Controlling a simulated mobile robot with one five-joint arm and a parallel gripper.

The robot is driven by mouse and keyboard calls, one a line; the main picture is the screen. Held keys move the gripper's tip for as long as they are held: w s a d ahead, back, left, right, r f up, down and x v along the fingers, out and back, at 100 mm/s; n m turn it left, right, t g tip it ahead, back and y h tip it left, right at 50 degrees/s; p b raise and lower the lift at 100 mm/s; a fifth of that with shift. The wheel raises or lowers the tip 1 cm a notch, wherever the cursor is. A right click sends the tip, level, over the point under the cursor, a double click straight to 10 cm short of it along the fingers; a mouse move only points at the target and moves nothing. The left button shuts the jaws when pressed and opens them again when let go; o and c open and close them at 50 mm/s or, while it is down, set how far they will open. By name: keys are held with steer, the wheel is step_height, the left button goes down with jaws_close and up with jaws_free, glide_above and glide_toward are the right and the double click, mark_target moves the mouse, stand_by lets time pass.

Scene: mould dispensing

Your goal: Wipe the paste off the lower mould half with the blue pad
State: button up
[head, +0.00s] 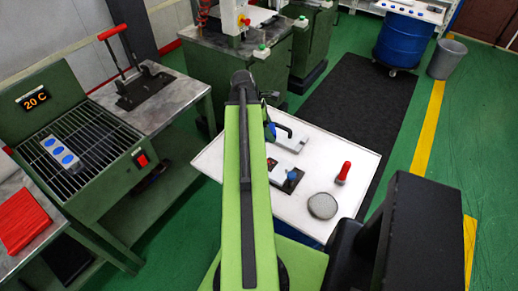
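My green arm runs up the middle of the picture. My gripper is hidden at its far end.
The white tabletop (352,150) also holds a red-capped item (343,172), a grey round disc (322,206) and a black-handled clamp (284,138). A red-levered press (125,70) stands at left. The rack unit's display (36,98) reads 20 C. Dark mat lies beyond the table.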

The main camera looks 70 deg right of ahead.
steer(key=w+d+f+b, duration=0.1)
steer(key=w+f+b, duration=0.3)
steer(key=f+b, duration=0.3)
step_height(320, 180, down, 4)
steer(key=shift+w+r+m+b, duration=0.1)
steer(key=shift+w+m+b, duration=0.15)
steer(key=shift+m+b, duration=0.15)
steer(key=shift+d, duration=0.1)
